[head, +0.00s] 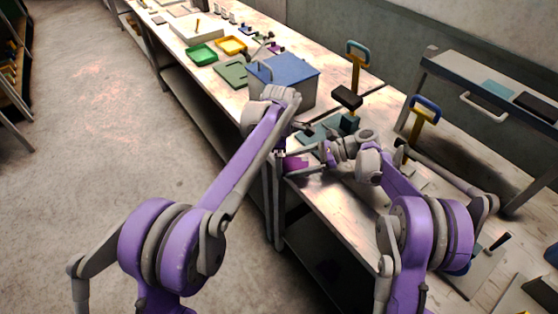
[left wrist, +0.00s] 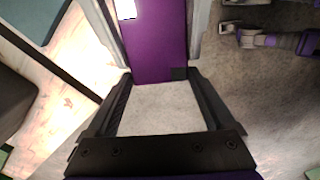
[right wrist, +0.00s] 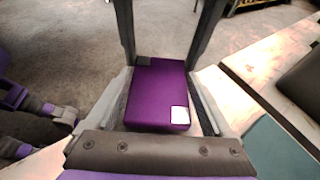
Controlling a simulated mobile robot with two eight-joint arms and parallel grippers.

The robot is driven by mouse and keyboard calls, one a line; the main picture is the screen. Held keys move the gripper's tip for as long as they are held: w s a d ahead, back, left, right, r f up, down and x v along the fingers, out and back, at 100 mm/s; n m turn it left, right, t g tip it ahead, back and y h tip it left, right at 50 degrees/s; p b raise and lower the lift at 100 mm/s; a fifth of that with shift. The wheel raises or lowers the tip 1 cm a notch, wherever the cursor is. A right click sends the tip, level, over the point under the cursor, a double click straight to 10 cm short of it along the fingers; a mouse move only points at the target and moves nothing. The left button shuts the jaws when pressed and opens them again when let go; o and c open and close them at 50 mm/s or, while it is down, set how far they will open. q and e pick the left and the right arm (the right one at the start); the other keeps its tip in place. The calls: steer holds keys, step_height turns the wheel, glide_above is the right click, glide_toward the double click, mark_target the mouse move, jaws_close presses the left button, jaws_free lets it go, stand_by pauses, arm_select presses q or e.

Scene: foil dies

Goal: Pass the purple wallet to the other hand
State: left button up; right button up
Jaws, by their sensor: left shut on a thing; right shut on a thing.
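The purple wallet (head: 295,163) is held in the air by the near edge of the workbench. In the left wrist view the wallet (left wrist: 155,42) lies between the fingers of my left gripper (left wrist: 150,45), which is shut on it. In the right wrist view the wallet (right wrist: 155,97), with a pale square and a dark patch at its corners, lies between the fingers of my right gripper (right wrist: 160,100), also shut on it. The two grippers face each other from opposite ends of the wallet.
The long workbench (head: 345,200) runs under both arms. A blue-lidded grey box (head: 285,75) stands just behind the left wrist. Open floor lies left.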

arm_select(q)
steer(key=shift+c, duration=0.9)
arm_select(e)
steer(key=o, duration=1.1)
steer(key=shift+o, duration=0.2)
